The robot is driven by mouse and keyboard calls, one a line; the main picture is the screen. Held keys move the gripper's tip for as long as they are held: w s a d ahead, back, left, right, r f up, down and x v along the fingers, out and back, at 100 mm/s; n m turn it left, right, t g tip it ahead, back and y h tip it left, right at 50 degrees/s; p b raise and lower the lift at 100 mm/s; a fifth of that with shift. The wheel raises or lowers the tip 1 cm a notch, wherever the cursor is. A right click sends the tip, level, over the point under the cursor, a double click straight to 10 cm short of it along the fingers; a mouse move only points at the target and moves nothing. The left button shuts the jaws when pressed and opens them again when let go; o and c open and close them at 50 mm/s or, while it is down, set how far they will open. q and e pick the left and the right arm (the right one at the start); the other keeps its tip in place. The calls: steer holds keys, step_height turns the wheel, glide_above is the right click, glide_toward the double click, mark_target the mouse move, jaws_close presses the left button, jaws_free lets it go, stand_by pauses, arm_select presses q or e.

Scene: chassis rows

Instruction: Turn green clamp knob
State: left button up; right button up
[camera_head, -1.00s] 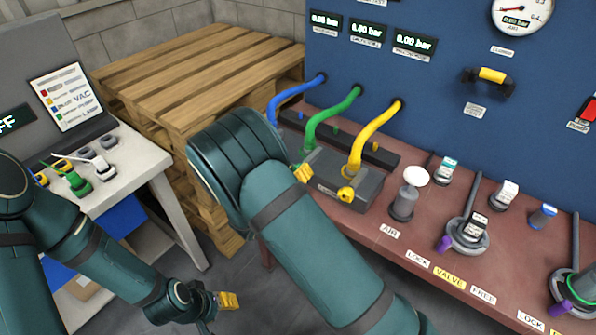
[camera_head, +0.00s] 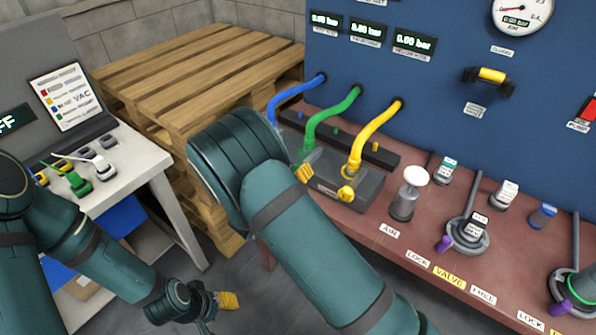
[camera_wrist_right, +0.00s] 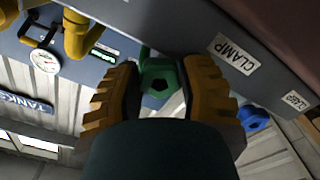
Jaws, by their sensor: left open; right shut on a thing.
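The green clamp knob (camera_wrist_right: 158,86) shows in the right wrist view, between the two yellow-brown fingers of my right gripper (camera_wrist_right: 160,73). The right gripper is shut on it. In the head view the right forearm hides the knob and most of this gripper; only a yellow finger (camera_head: 303,172) shows beside the grey clamp block (camera_head: 368,188). A green hose (camera_head: 330,117) runs into that block. My left gripper (camera_head: 228,300) is open and empty, low over the floor at the bottom of the head view.
A yellow knob (camera_head: 347,196) sits on the block's front, and a blue knob (camera_wrist_right: 254,118) shows in the wrist view. A white-capped post (camera_head: 404,203) and valve lever (camera_head: 467,235) stand to the right. A wooden pallet stack (camera_head: 190,75) stands behind.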

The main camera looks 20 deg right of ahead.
steer(key=shift+s+d+f, duration=0.1)
steer(key=shift+f, duration=0.1)
steer(key=o, duration=1.2)
steer(key=shift+r, duration=0.1)
steer(key=shift+s+a, duration=0.15)
steer(key=shift+a, duration=0.2)
steer(key=v, duration=1.1)
steer(key=shift+s, duration=0.15)
